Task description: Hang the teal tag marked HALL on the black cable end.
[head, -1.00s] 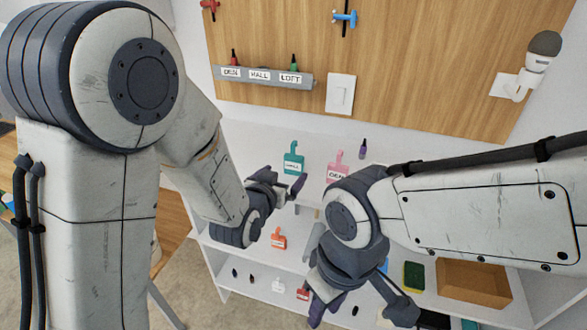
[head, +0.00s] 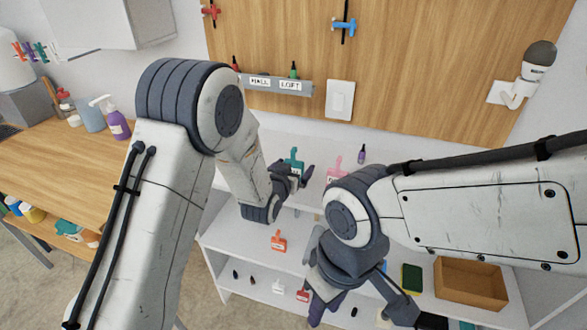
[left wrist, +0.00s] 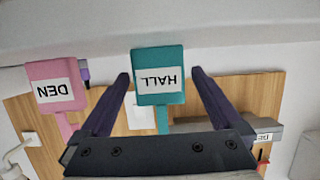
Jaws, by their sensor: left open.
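The teal tag marked HALL (head: 293,155) stands on the upper white shelf. In the left wrist view, seen upside down, the HALL tag (left wrist: 158,62) shows between my left gripper's two purple fingers. My left gripper (head: 300,177) is open, with a gap on each side of the tag. It also shows in the left wrist view (left wrist: 161,78). My right gripper (head: 322,312) hangs low over the lower shelves; its jaws are partly hidden.
A pink tag marked DEN (left wrist: 55,88) stands beside the teal one. An orange tag (head: 279,242) is on the shelf below. A purple bottle (head: 361,154), a white wall switch (head: 340,99) and a cardboard box (head: 470,282) are nearby. A wooden table (head: 60,165) is at left.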

